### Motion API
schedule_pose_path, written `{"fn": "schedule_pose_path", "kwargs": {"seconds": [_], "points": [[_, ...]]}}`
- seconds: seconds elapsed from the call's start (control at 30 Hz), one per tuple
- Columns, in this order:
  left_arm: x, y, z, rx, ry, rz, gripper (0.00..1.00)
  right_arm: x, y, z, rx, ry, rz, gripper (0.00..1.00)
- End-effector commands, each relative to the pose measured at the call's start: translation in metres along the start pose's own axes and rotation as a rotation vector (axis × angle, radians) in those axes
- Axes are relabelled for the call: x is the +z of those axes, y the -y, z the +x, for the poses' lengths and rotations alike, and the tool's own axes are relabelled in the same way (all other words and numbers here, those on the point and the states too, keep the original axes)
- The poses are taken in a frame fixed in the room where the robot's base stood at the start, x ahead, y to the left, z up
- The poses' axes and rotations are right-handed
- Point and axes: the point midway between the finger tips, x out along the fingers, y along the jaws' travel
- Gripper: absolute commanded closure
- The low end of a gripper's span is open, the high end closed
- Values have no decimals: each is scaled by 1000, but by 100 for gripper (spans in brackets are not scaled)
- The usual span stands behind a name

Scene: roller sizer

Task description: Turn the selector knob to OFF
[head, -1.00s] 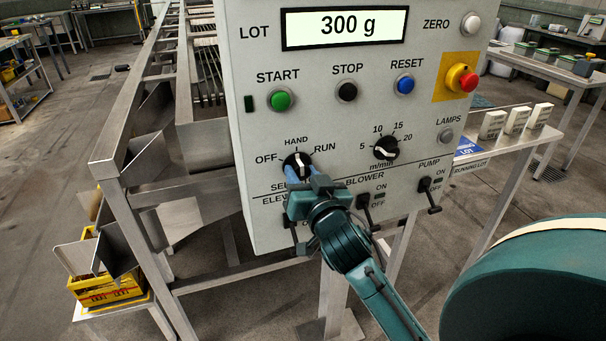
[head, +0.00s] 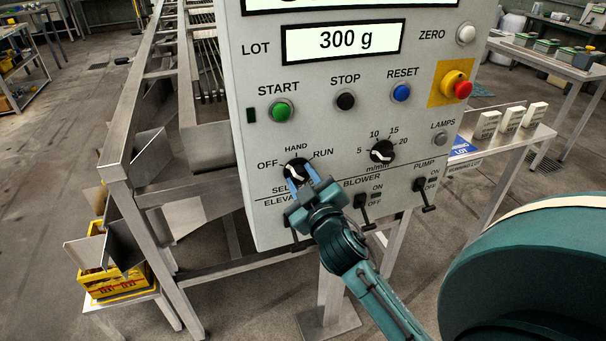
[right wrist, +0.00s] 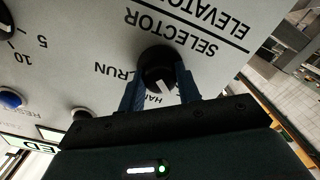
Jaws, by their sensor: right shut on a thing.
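The black selector knob (head: 296,170) is on the grey control panel (head: 330,120), with OFF at its left, HAND above and RUN at its right. Its white pointer slants up and left, off HAND toward the OFF side; I cannot tell if it is fully on OFF. My right gripper (head: 302,177) reaches up from below, its blue fingers shut on the knob. In the right wrist view the knob (right wrist: 158,66) sits between the two fingers (right wrist: 161,88), with the panel upside down and OFF hidden. My left gripper is not in view.
A m/min dial (head: 382,152) sits to the right of the knob. Blower lever (head: 362,206) and pump lever (head: 422,190) stick out below right, close to my right arm. START (head: 281,111), STOP (head: 346,101) and RESET (head: 401,92) buttons are above.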

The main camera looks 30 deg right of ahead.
Motion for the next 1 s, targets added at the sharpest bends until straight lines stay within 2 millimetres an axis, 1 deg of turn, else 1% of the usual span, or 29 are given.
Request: {"fn": "schedule_pose_path", "kwargs": {"seconds": [0.2, 0.4, 0.93, 0.97, 1.0], "points": [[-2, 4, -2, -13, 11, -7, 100, -1, -1, 0, 0, -1, -122, 89], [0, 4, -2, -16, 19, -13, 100, -1, -1, 0, 0, -1, -185, 89], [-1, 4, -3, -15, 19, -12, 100, 0, 0, 0, 1, -2, -212, 89], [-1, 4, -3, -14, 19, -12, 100, 0, 0, 0, 1, -2, -212, 66], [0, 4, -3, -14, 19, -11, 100, 0, 0, 0, 1, -2, -211, 63]]}}
